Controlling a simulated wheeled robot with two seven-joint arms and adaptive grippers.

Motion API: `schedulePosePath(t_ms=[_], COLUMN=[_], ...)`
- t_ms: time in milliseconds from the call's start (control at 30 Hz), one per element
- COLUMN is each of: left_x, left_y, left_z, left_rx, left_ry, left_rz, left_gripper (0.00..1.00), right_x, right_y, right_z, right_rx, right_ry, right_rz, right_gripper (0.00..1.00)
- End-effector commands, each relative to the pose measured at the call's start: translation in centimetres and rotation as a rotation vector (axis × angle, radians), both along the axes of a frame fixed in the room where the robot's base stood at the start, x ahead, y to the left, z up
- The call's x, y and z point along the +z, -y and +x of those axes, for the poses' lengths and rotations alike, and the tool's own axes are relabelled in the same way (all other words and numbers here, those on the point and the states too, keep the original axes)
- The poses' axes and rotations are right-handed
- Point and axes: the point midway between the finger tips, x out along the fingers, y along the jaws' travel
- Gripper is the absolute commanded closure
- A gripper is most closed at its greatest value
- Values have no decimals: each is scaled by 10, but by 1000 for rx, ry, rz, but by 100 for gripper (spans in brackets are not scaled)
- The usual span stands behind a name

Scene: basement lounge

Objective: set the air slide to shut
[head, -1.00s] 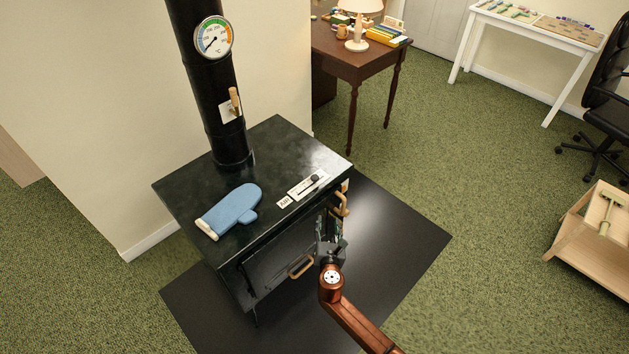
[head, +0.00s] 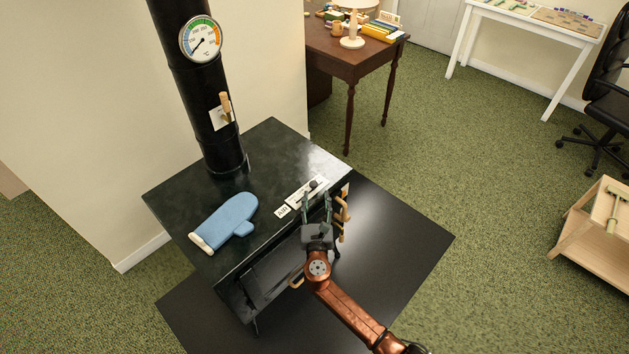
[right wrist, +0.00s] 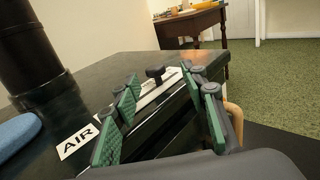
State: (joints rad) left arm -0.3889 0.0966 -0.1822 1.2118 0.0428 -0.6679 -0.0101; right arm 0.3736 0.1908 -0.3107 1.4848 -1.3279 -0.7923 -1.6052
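The air slide is a white plate (head: 300,196) with a dark knob (head: 315,184), set on the stove top near its front right edge. An "AIR" label (head: 282,211) lies at the plate's near left end. The knob sits toward the far right part of the plate. In the right wrist view the knob (right wrist: 155,72) stands beyond and between the fingers. My right gripper (head: 317,208) is open and empty just in front of the plate; its green-padded fingers also show in the right wrist view (right wrist: 160,118). My left gripper is not in view.
A blue oven mitt (head: 226,222) lies on the black stove top (head: 190,180). The flue pipe (head: 205,110) carries a dial (head: 201,39) and a wooden damper handle (head: 226,104).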

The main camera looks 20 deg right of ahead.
Motion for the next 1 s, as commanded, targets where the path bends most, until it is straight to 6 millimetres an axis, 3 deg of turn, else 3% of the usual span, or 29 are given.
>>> schedulePosePath(t_ms=[433, 900, 1000], left_x=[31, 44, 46], left_y=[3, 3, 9], left_z=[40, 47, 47], left_rx=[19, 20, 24], left_ry=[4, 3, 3], left_rz=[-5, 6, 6], left_gripper=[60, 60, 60], right_x=[-2, 1, 1], right_y=[14, 21, 21], right_z=[59, 68, 68], right_rx=[11, 8, 8], right_ry=[0, 1, 0], right_rz=[0, 1, 1], right_gripper=[60, 60, 66])
